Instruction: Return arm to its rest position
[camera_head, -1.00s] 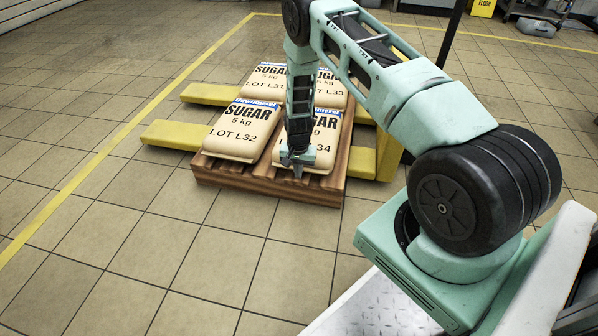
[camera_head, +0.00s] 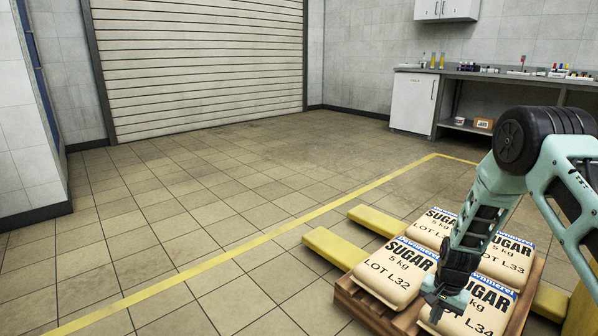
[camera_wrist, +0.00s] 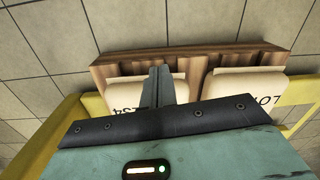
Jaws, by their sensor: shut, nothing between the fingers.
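My arm reaches down over the pallet from the right in the head view. My gripper (camera_head: 441,305) is shut and empty, in front of the sugar bag LOT L34 (camera_head: 490,310) and close beside the bag LOT L32 (camera_head: 392,274). In the wrist view my closed fingers (camera_wrist: 157,86) overlap the bag marked with an upside-down 34 (camera_wrist: 128,98). The bag to the right (camera_wrist: 243,88) shows only part of its lettering. I cannot tell whether the fingertips touch a bag.
The bags, with LOT L33 (camera_head: 508,260) behind, lie on a wooden pallet (camera_head: 352,300) over yellow forks (camera_head: 335,247). A yellow floor line (camera_head: 235,241) runs past. Open tiled floor lies left, before a roller shutter (camera_head: 200,65). A lab bench (camera_head: 520,76) stands at the back right.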

